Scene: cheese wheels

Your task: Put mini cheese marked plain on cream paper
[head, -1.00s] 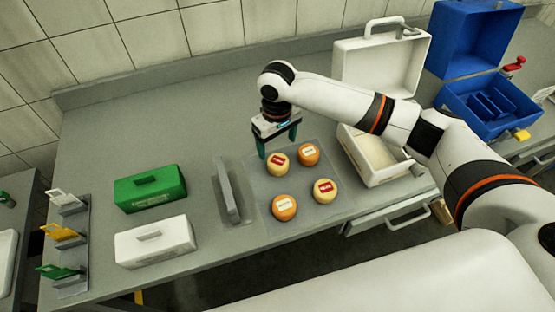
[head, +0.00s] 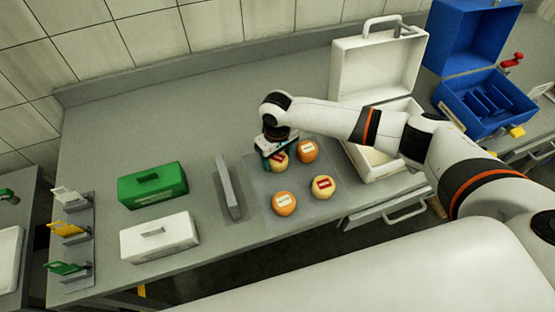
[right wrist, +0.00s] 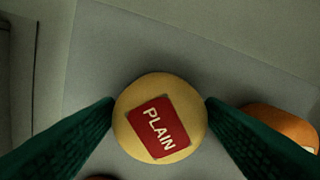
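A small pale-yellow cheese wheel (head: 279,163) with a red label sits on a grey mat (head: 254,203). In the right wrist view the label on this cheese (right wrist: 160,127) reads PLAIN. My right gripper (head: 279,157) is down at this cheese, one green finger on each side, with hardly any gap showing. The fingers look spread, and the cheese looks still on the mat. A second yellow cheese with a red label (head: 323,187) sits nearer; its text is too small to read. I cannot clearly pick out cream paper. My left gripper is not in view.
Two orange cheeses with white labels (head: 307,151) (head: 284,204) share the mat. A grey upright bar (head: 229,187), a green box (head: 152,186) and a white box (head: 160,239) stand left. An open white case (head: 377,60) with a cream-coloured inside stands right.

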